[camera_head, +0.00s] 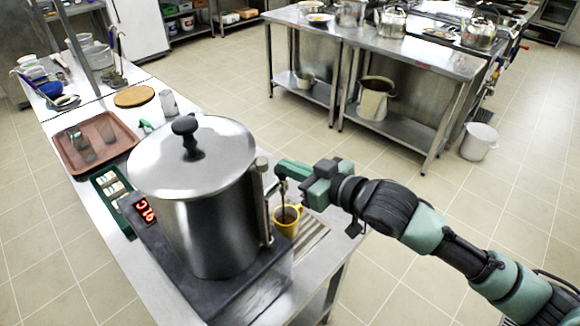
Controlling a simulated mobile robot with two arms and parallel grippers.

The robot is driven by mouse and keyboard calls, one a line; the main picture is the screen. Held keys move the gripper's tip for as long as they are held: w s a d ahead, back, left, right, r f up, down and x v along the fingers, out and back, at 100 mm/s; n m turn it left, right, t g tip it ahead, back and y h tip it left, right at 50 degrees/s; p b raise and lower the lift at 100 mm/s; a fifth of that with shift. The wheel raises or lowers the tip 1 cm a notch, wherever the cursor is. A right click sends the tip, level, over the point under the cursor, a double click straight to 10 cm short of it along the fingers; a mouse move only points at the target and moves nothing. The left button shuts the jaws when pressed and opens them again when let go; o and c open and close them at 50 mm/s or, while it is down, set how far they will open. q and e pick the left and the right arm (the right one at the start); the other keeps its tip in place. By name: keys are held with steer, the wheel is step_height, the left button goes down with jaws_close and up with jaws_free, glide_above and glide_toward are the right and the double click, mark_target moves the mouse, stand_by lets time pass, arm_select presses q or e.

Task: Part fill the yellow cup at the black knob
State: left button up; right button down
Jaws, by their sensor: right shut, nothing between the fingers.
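The yellow cup (287,226) stands upright at the right side of the large steel stockpot (215,235), by a slotted drip tray (312,238). Its inside looks dark; I cannot tell whether it holds liquid. My right gripper (284,184) is shut and empty, directly above the cup and close to the pot's side. A thin dark part hangs over the cup's mouth. A black knob (185,126) tops the pot lid; any tap knob by the cup is hidden or unclear behind my gripper. My left gripper is out of view.
The pot sits on a dark heater with a red display (144,211). A green box (110,190), a brown tray (68,160) and a round wooden board (134,96) lie on the counter. Open floor separates this counter from the far steel table (420,57).

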steer(key=shift+s+f, duration=0.1)
steer(key=shift+f, duration=0.35)
arm_select(q)
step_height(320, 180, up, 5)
steer(key=p, duration=0.5)
arm_select(e)
step_height(320, 180, up, 5)
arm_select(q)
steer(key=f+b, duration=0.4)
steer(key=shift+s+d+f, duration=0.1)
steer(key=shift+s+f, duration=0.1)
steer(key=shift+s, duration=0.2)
arm_select(e)
steer(key=v, duration=1)
